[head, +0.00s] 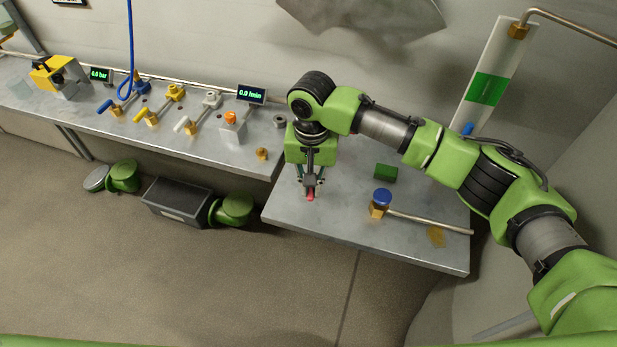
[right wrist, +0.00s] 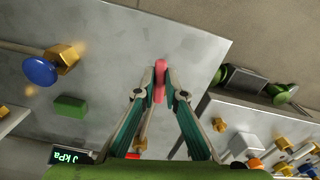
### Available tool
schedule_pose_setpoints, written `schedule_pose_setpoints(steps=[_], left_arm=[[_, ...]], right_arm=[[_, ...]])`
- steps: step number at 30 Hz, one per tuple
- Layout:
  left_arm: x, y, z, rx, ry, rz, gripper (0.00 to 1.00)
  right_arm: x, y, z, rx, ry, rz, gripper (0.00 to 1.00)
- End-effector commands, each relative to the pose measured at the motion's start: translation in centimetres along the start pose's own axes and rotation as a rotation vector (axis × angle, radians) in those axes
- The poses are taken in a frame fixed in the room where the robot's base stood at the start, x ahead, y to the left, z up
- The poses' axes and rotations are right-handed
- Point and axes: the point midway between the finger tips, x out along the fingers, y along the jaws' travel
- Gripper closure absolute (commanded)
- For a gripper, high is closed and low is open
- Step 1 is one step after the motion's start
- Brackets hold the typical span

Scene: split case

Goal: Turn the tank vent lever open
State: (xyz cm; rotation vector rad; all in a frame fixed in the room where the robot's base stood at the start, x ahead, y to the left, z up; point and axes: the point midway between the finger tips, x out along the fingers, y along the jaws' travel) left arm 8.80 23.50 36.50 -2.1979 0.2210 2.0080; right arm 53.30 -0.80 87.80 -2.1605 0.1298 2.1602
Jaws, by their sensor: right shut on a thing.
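A lever with a red grip (head: 310,196) is at the left part of the near bench. My right gripper (head: 310,183) points down from above and is shut on the red grip. In the right wrist view the same red grip (right wrist: 160,72) sits between the fingertips (right wrist: 160,88). The lever's shaft and pivot are mostly hidden by the fingers, so I cannot tell its exact angle. My left gripper is not in view.
On the near bench (head: 350,235), a brass valve with a blue knob (head: 382,196) and a green block (head: 385,172) stand to the right. The longer bench to the left holds blue, yellow and white levers, an orange-knobbed valve (head: 231,125) and a flow display (head: 251,93).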

Motion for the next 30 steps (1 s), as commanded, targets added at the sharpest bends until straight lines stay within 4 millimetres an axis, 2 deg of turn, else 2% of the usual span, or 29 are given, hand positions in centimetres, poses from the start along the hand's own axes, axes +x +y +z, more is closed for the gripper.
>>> schedule_pose_setpoints(steps=[1,3,12,21,30], left_arm=[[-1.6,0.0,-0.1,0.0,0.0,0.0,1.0],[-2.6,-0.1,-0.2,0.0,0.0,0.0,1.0],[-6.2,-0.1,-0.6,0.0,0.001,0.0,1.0],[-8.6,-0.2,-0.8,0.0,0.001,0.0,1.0],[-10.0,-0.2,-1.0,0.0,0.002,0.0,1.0]], right_arm=[[-0.7,0.2,0.1,-0.037,-0.005,0.0,1.0],[-0.7,0.5,0.1,-0.101,-0.005,-0.001,1.0],[-0.6,1.7,-0.2,-0.385,-0.004,-0.001,1.0],[-0.4,2.7,-0.9,-0.67,-0.002,-0.001,1.0],[-0.2,3.5,-1.9,-0.954,0.0,0.0,1.0]])
